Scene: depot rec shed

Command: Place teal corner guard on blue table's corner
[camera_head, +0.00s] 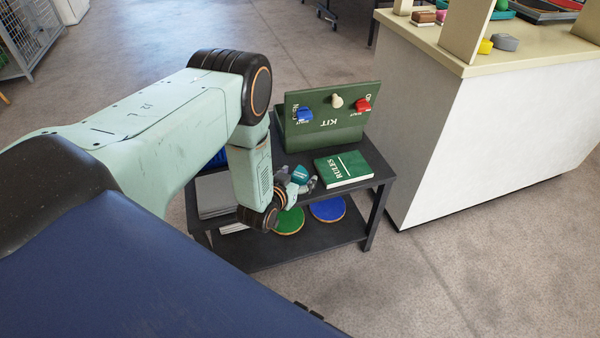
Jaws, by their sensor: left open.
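A small teal piece, which looks like the teal corner guard (300,174), is at the black cart's top, just left of the green rules book. My left gripper (298,181) reaches down over the cart from the left. Its fingers are open around or right beside the teal piece; I cannot tell if they touch it. My wrist and forearm hide part of this area. The blue table (170,280) fills the lower left as a broad dark blue top, its edge running diagonally toward the bottom. No corner of it shows clearly. My right gripper is out of view.
The black cart (369,182) carries a green kit box (325,133) with knobs, and a rules book (343,168). Green (289,221) and blue (327,209) discs lie on its lower shelf. A white counter (480,130) stands right. Floor is free at lower right.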

